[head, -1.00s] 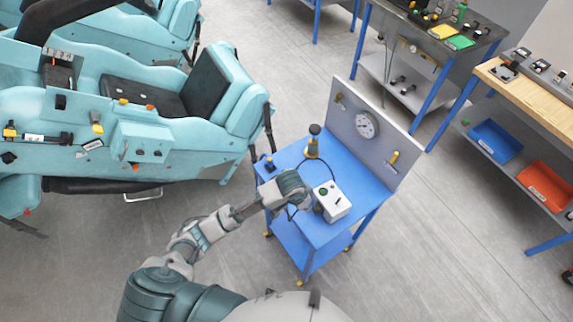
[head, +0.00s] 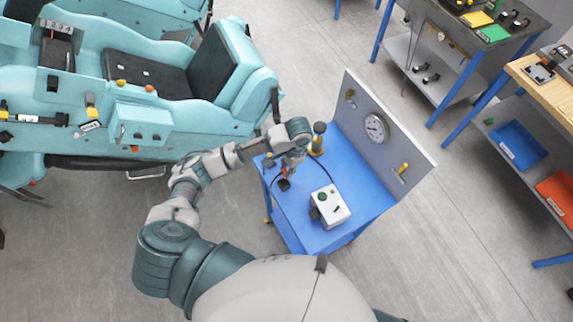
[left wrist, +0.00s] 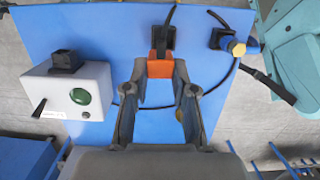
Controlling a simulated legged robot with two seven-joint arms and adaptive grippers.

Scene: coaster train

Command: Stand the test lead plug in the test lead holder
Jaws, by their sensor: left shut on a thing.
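My left gripper (head: 288,165) is shut on a small orange plug (left wrist: 160,66), which sits between its fingertips in the left wrist view. In the head view the plug shows as a small red spot (head: 284,173) under the gripper. A black block, seemingly the test lead holder (head: 284,184), is on the blue table beside the plug; it shows right behind the plug in the left wrist view (left wrist: 162,38). I cannot tell whether the plug is in it or just above it. My right gripper is not in view.
A white box (head: 333,206) with a green button stands on the blue table (head: 345,165). A dark cable (left wrist: 232,82) curves over the table. Teal seating (head: 235,95) is at left.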

